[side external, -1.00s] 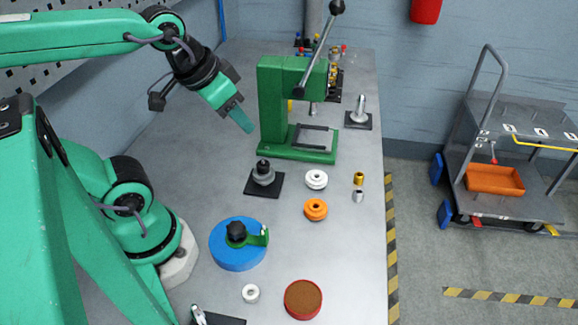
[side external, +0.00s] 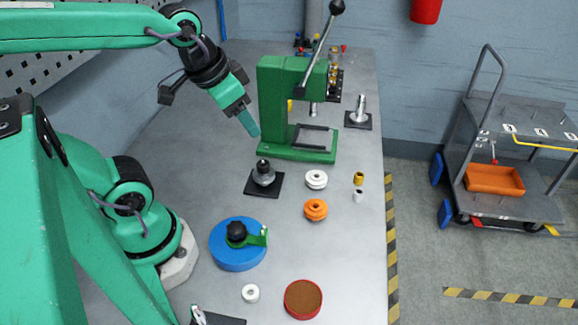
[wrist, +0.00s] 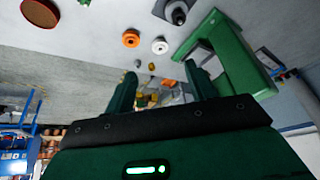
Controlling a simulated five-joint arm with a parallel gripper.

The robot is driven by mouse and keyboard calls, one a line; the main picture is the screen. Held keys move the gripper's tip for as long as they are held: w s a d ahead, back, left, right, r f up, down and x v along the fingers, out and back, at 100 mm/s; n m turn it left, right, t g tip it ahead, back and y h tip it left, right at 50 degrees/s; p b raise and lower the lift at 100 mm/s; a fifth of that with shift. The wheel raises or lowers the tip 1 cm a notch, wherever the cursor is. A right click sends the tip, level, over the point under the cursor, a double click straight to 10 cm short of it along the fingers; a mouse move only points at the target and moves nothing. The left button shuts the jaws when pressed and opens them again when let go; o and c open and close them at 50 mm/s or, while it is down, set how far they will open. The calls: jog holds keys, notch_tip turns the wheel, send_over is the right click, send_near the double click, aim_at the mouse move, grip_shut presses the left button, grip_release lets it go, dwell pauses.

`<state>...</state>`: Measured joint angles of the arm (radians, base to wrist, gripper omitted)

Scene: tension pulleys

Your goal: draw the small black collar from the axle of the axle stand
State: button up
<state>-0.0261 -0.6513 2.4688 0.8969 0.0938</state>
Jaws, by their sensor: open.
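The axle stand has a square black base (side external: 277,189) and stands on the bench in front of the green press. A grey pulley (side external: 263,178) sits on it, with the small black collar (side external: 263,164) above the pulley at the top of the axle. In the wrist view the collar (wrist: 179,16) shows at the top edge, with the base partly cut off. My gripper (side external: 252,130) is above and behind the stand, left of the press, apart from the collar. Its two fingers (wrist: 163,80) are open and empty in the wrist view.
The green press (side external: 275,90) stands close to my gripper's right. A white pulley (side external: 316,179), an orange pulley (side external: 316,210) and small brass and silver bushings (side external: 358,179) lie right of the stand. A blue disc (side external: 238,257) with a black knob lies in front.

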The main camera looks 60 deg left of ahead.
aim_at(263, 160)
jog(key=shift+w+a+f+m+g, duration=0.9)
jog(key=shift+w+f, duration=0.25)
jog(key=shift+f, duration=0.65)
jog(key=shift+w+a+f+m+g, duration=0.8)
jog(key=shift+w+a+f, duration=0.25)
jog(key=shift+f, duration=0.7)
jog(key=shift+w+a+f+m+g, duration=0.8)
jog(key=shift+w+f, duration=0.4)
jog(key=shift+f, duration=0.6)
jog(key=shift+a+f, duration=0.1)
jog(key=shift+f, duration=0.05)
jog(key=shift+f, duration=3.8)
jog(key=c, duration=1)
jog(key=shift+r, duration=2.05)
jog(key=shift+r, duration=0.6)
